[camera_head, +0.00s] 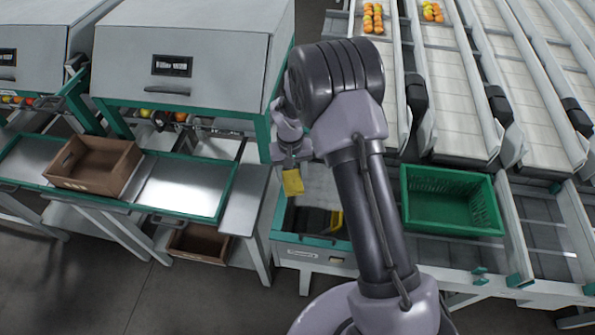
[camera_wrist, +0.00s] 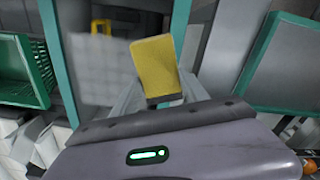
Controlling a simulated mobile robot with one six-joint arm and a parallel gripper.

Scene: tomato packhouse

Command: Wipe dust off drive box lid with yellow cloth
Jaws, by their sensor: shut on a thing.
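The yellow cloth (camera_head: 292,183) hangs from my gripper (camera_head: 290,165), which is shut on it. In the wrist view the cloth (camera_wrist: 155,66) is a flat yellow piece held upright between the fingers of my gripper (camera_wrist: 160,98). The gripper is in the air over the teal-framed bay between the cabinet and the conveyor lanes. A pale grey flat panel (camera_wrist: 98,72) lies below and beyond the cloth in the wrist view; it may be the drive box lid, but I cannot tell for sure. Dust cannot be made out. My arm hides part of the bay in the head view.
A green crate (camera_head: 450,202) stands right of my arm. A brown crate (camera_head: 95,166) sits on the metal table (camera_head: 187,186) at left, with another brown crate (camera_head: 198,244) below. The grey cabinet (camera_head: 195,55) stands close left of the gripper. Conveyor lanes (camera_head: 455,95) fill the back right.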

